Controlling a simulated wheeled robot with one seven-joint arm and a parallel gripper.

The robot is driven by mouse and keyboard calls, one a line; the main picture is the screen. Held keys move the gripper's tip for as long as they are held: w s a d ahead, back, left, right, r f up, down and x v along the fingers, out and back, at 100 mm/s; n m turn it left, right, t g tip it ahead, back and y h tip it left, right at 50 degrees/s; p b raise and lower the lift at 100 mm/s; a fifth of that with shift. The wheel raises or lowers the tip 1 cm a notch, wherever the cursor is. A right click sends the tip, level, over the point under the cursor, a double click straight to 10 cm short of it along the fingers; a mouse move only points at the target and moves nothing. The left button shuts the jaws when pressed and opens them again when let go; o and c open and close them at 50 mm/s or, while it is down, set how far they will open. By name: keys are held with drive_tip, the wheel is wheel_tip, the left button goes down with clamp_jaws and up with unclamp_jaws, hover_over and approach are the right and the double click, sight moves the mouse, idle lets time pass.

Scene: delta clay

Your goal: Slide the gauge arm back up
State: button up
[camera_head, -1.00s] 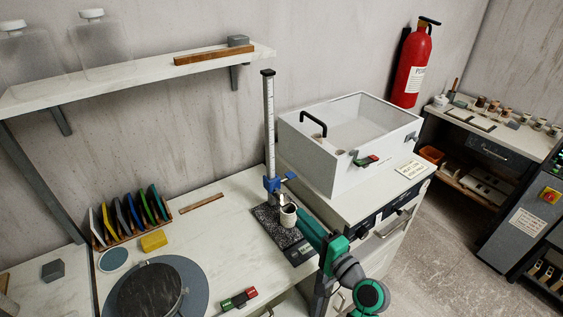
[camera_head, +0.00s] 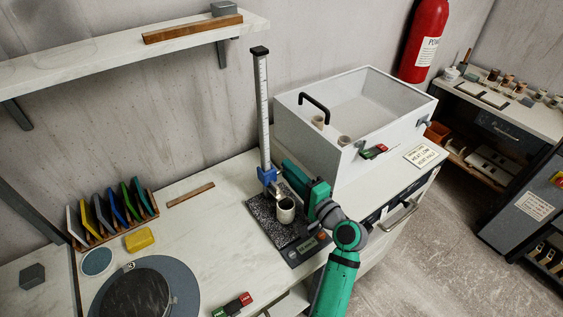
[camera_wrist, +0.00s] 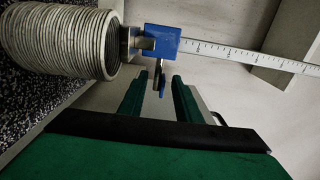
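The height gauge has a tall graduated column (camera_head: 262,110) on a speckled granite base (camera_head: 265,218). Its blue slider, the gauge arm (camera_head: 267,174), sits low on the column. In the wrist view the slider (camera_wrist: 162,42) is just beyond my fingers, with the column scale running right. A ribbed grey cup (camera_head: 286,211) stands upright on the base; it also shows in the wrist view (camera_wrist: 62,40). My gripper (camera_wrist: 160,82) is open, with a thin part below the slider between its fingertips. Whether the fingers touch it I cannot tell. In the head view the fingertips are partly hidden.
A white box (camera_head: 345,110) with a black handle stands close behind and right of my gripper. A shelf (camera_head: 100,65) hangs at upper left. A rack of coloured tiles (camera_head: 110,215) and a round wheel (camera_head: 140,295) are to the left.

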sight(285, 169)
drive_tip(key=x, duration=0.4)
drive_tip(key=shift+s+a, duration=0.1)
drive_tip(key=shift+a, duration=0.15)
drive_tip(key=shift+w, duration=0.4)
drive_tip(key=shift+a, duration=0.1)
clamp_jaws()
drive_tip(key=shift+r, duration=0.1)
